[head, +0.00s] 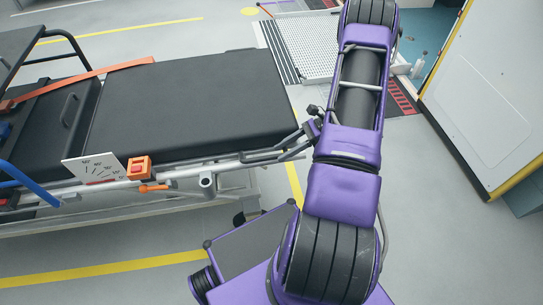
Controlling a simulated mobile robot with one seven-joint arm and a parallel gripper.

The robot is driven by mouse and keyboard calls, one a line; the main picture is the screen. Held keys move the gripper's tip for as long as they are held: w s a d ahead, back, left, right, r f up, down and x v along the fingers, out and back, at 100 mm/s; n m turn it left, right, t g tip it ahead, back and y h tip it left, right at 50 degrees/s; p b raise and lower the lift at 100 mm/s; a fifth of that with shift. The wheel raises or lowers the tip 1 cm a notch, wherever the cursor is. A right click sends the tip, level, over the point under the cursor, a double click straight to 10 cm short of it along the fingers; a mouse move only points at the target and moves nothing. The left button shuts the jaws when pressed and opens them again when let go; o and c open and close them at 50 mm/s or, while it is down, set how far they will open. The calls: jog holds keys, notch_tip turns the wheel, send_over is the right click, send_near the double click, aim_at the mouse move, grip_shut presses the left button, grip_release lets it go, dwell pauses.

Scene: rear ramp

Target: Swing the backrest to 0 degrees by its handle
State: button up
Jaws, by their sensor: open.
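A stretcher stands at the left. A white angle-scale plate (93,170) stands at the near side, beside an orange block (139,168) and an orange lever (152,188). A blue tube (28,186) runs in from the left edge. I cannot tell which part is the backrest or its angle. My purple arm reaches up past the top edge; my gripper is out of view.
A grey side rail (225,164) runs along the stretcher's near edge. A dark panel (22,45) with a black bent tube (68,42) is at the upper left. A perforated ramp (305,45) lies behind my arm. A white door panel (490,90) stands right. Floor is clear lower right.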

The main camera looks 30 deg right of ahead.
jog(key=v, duration=1.1)
jog(key=shift+d, duration=0.15)
jog(key=shift+r, duration=0.1)
